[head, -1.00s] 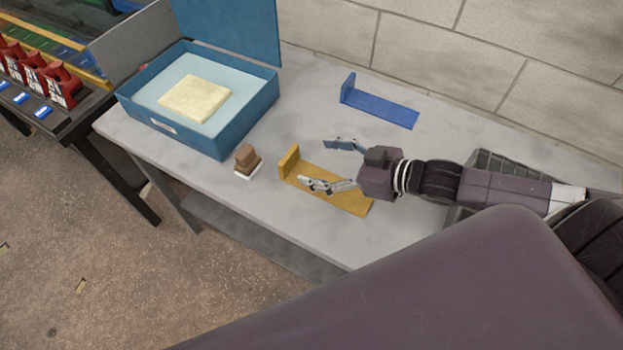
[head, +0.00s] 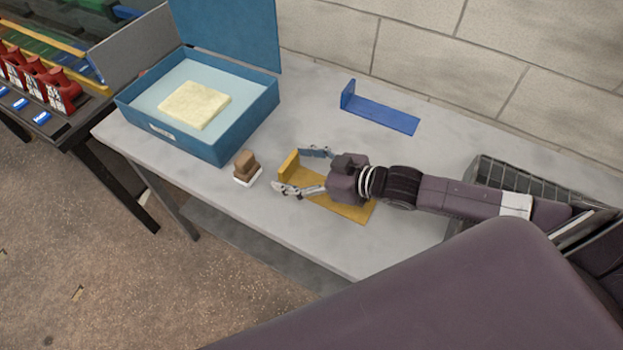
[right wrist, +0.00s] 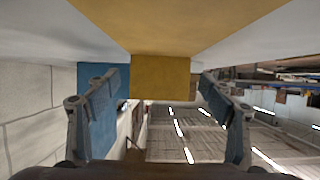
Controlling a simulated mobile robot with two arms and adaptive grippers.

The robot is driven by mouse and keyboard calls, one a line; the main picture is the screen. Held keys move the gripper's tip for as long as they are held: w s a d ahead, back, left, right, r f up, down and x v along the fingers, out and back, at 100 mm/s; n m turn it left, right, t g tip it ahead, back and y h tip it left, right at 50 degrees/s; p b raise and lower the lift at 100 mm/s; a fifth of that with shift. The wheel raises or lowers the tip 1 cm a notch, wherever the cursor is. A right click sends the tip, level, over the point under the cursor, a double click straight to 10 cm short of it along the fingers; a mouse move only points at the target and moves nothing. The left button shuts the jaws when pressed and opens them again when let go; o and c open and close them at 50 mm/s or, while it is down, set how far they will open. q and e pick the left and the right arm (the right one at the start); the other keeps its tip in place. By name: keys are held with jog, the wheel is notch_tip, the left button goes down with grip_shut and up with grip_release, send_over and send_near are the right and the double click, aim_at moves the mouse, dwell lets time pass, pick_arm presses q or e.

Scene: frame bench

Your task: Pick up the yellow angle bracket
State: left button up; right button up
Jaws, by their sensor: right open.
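The yellow angle bracket (head: 350,207) lies on the grey bench, its long plate flat and its short upright flange at the left end. My right gripper (head: 296,171) is open, with one finger on each side of the bracket near the flange. In the right wrist view the bracket's upright flange (right wrist: 162,77) stands between the two open fingers (right wrist: 162,100), apart from both as far as I can tell. The gripper's body hides part of the plate in the head view. My left gripper does not show.
A blue angle bracket (head: 381,113) lies behind, near the wall. An open blue box (head: 223,138) with a cream block (head: 195,105) stands at the left. A small brown stepped object (head: 246,164) on a white base sits left of the flange. A dark mesh tray (head: 515,176) is at the right.

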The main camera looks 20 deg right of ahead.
jog(key=shift+w+a+f, duration=0.35)
jog(key=shift+w, duration=0.15)
jog(key=shift+c, duration=0.5)
jog(key=shift+r, duration=0.1)
jog(key=c, duration=1.5)
